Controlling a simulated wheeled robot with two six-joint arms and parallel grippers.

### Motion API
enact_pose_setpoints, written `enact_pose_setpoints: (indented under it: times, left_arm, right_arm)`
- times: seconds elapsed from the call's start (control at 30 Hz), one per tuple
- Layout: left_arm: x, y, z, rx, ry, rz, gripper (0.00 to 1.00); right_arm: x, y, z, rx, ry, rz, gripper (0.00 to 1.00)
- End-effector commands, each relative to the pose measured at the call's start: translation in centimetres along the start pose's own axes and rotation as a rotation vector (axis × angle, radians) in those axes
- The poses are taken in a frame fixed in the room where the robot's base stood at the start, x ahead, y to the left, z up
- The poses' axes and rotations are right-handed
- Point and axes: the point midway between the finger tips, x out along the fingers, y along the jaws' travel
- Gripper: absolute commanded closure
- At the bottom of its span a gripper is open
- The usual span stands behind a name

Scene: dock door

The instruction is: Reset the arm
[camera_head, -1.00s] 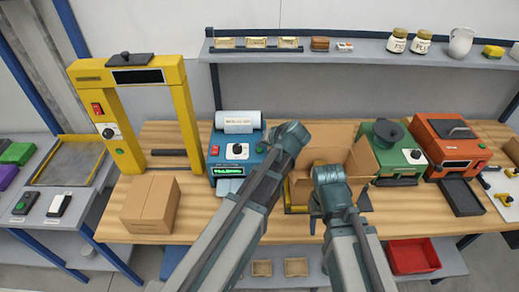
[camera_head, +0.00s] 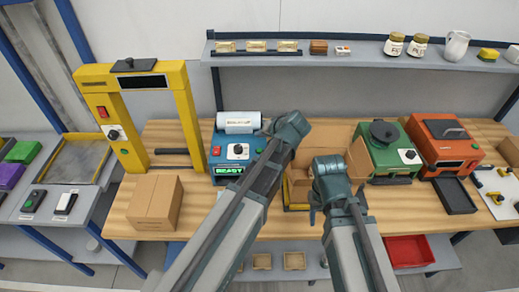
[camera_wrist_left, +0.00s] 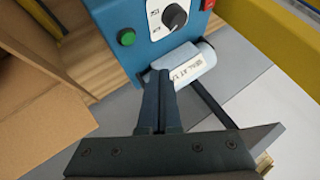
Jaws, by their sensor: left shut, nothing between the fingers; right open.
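My left gripper's arm reaches from the bottom to beside the blue machine (camera_head: 238,150), and its wrist (camera_head: 290,130) hides the fingers there. In the left wrist view, the left gripper (camera_wrist_left: 160,78) is shut and empty. Its fingers are in front of the white labelled roll (camera_wrist_left: 183,65) on the blue machine; I cannot tell whether they touch. My right gripper (camera_head: 313,200) is low at the open cardboard box (camera_head: 360,160); it is small and partly hidden by its own wrist, its jaws open.
A closed carton (camera_head: 154,203) and yellow arch (camera_head: 130,115) stand left. A green machine (camera_head: 390,150) and orange machine (camera_head: 443,146) stand right. A shelf (camera_head: 370,55) with jars runs behind. Bare wood (camera_head: 205,208) lies between the closed carton and left arm.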

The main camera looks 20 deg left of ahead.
Motion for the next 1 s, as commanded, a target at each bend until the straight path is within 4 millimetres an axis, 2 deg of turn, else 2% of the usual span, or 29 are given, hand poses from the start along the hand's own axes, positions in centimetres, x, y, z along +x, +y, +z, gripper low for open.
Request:
enact_pose_setpoints:
  times: [0.5,0.57,0.8,1.0]
  left_arm:
    - [0.1,-0.1,0.4,0.000,-0.010,0.006,1.00]
    - [0.2,-0.4,1.7,0.003,-0.045,0.028,1.00]
    - [-0.1,-0.9,10.0,0.034,-0.269,0.237,1.00]
    - [-1.5,-0.5,14.4,0.061,-0.382,0.405,1.00]
  right_arm:
    - [0.0,0.0,0.0,0.005,0.000,-0.001,0.50]
    - [0.0,0.0,0.0,0.005,0.000,-0.001,0.50]
    - [0.0,0.0,0.0,0.004,0.000,-0.001,0.50]
    - [0.0,0.0,0.0,0.004,0.000,-0.001,0.50]
